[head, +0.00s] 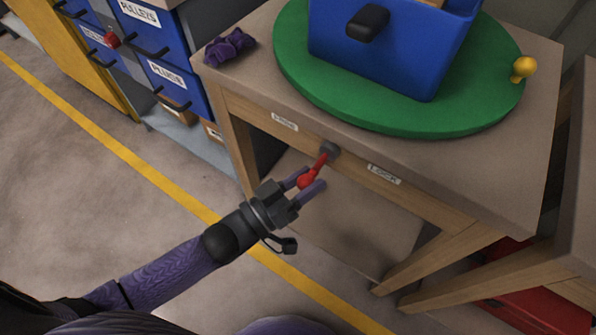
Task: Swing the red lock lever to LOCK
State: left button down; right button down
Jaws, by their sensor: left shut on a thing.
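The red lock lever (321,163) hangs from a dark grey pivot (331,149) on the front edge of the wooden table. It points down and slightly left, with its round red knob (305,181) at the low end. The LOCK label (384,174) is on the table front to the right of the pivot. Another label (284,122), too small to read surely, is to the left. My left gripper (308,183) is shut on the lever at its knob, a finger on either side. My right gripper is not in view.
A green round turntable (440,122) on the tabletop carries a blue bin (385,55) and has a yellow knob (523,67). A purple cloth-like item (230,46) lies at the table's left corner. Blue drawers (150,35) stand at upper left. Open floor lies left of the table.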

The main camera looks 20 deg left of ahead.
pick_arm(q)
jog(key=shift+s+d+f+n+t, duration=0.15)
jog(key=shift+d+n+t, duration=0.45)
jog(key=shift+n, duration=0.5)
jog(key=n, duration=0.1)
jog(key=d+n+t, duration=0.1)
jog(key=n, duration=0.1)
jog(key=d+n+y, duration=0.1)
jog(key=shift+s+d+n+t, duration=0.15)
jog(key=shift+s+n+t, duration=0.15)
jog(key=n, duration=0.2)
jog(key=d+r+n+t+y, duration=0.1)
jog(key=n, duration=0.1)
jog(key=d+n+t+y, duration=0.1)
jog(key=n, duration=0.1)
jog(key=shift+s+d+r, duration=0.15)
jog(key=shift+s+r, duration=0.05)
jog(key=shift+s, duration=0.1)
jog(key=shift+s+d+r+n+y, duration=0.1)
jog(key=shift+d+r+n+y, duration=0.15)
jog(key=shift+n+y, duration=0.55)
jog(key=shift+r+n+t, duration=0.1)
jog(key=shift+n+t, duration=0.2)
jog(key=shift+c, duration=1.5)
grip_release()
